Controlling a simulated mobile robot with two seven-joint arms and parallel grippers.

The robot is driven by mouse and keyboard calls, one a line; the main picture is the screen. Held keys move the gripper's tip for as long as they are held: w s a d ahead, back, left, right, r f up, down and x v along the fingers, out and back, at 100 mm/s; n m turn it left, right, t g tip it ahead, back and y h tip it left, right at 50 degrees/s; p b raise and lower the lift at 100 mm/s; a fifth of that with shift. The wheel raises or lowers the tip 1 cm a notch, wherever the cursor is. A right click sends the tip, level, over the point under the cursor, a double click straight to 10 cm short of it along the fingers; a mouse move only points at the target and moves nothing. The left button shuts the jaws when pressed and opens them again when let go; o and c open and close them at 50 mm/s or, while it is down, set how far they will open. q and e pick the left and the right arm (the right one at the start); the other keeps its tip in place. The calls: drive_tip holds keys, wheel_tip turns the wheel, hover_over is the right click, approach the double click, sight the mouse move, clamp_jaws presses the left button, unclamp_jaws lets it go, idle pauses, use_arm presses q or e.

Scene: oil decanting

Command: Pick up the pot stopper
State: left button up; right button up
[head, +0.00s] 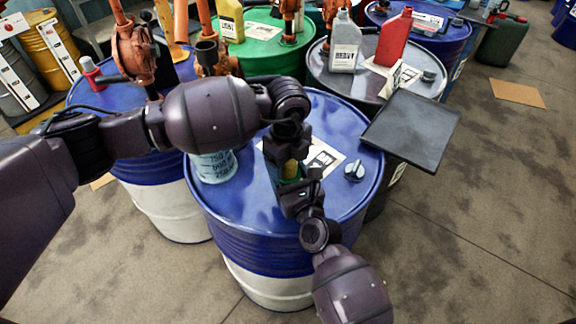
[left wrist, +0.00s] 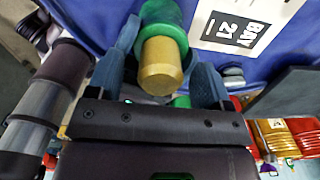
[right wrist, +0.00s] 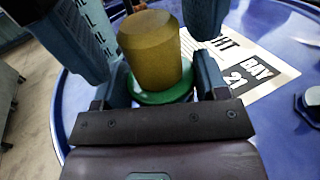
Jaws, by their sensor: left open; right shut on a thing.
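The pot stopper (head: 290,167) is a tan-gold, cork-like cylinder in the top of a small green pot (head: 289,181) over the front blue drum. It shows large in the left wrist view (left wrist: 161,66) and the right wrist view (right wrist: 152,48). The pot's green rim (right wrist: 160,95) shows beneath it. My left gripper (head: 285,155) is above, open, with its fingers on either side of the stopper; contact is unclear. My right gripper (head: 294,190) is shut on the green pot from the front. Both grippers partly hide the pot in the head view.
A blue drum (head: 235,215) stands below both grippers. Its top carries a labelled sheet (head: 325,158), a grey bung (head: 354,171) and a light-blue printed container (head: 213,166). A dark flat tray (head: 411,130) is at right. Bottles and more drums stand behind.

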use_arm(q)
drive_tip(key=shift+f, duration=0.15)
drive_tip(key=c, duration=1)
wheel_tip(320, 180, up, 10)
drive_tip(key=shift+r, duration=0.1)
use_arm(e)
drive_tip(key=o, duration=1.2)
drive_tip(key=shift+s, duration=0.1)
drive_tip(key=v, duration=1.2)
